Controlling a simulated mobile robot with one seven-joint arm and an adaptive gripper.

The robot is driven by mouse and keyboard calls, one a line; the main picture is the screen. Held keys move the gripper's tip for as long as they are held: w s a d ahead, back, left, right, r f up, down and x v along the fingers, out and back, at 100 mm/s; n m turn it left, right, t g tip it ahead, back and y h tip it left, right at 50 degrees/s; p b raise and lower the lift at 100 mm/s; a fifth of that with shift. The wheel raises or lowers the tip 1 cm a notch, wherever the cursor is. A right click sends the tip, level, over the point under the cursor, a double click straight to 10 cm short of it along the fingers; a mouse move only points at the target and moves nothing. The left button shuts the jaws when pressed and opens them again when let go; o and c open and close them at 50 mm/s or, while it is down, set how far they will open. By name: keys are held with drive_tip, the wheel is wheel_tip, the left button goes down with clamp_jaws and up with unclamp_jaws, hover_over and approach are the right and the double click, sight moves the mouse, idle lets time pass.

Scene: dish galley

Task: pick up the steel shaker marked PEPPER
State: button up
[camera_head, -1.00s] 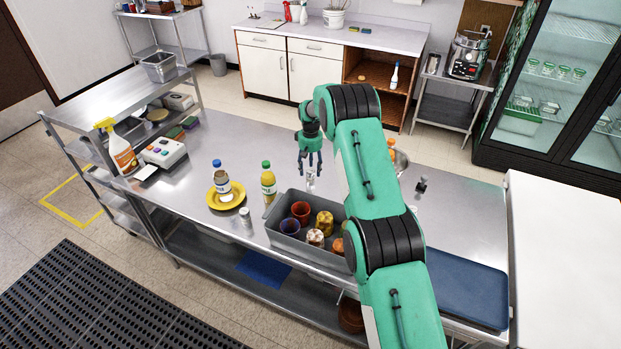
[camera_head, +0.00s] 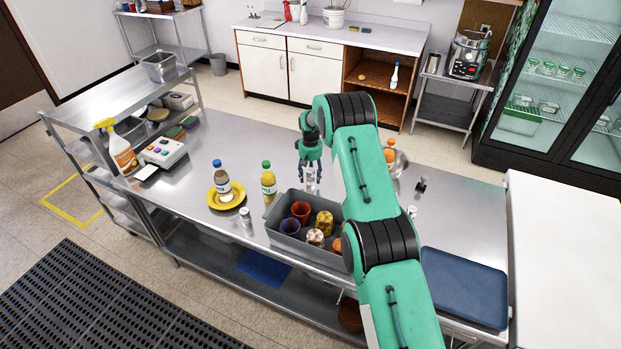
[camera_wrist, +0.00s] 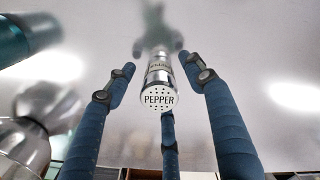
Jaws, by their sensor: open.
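The steel shaker marked PEPPER (camera_wrist: 158,98) stands in the middle of the wrist view, its white holed top with the black word facing the camera. In the head view the shaker (camera_head: 311,186) shows small on the steel counter, partly hidden by my fingers. My gripper (camera_head: 309,179) points down over it. In the wrist view my blue fingers (camera_wrist: 164,92) are spread, one on each side of the shaker and one at the lower middle. A gap shows between the shaker and both side fingers; contact with the third finger is unclear.
A grey bin (camera_head: 283,240) with several cups stands in front. Another small shaker (camera_head: 246,216) is near the front edge.

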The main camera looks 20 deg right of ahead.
drive_tip(key=shift+c, duration=0.3)
drive_tip(key=c, duration=1.2)
drive_tip(key=shift+r, duration=0.1)
drive_tip(key=shift+c, duration=0.2)
drive_tip(key=shift+r, duration=4.95)
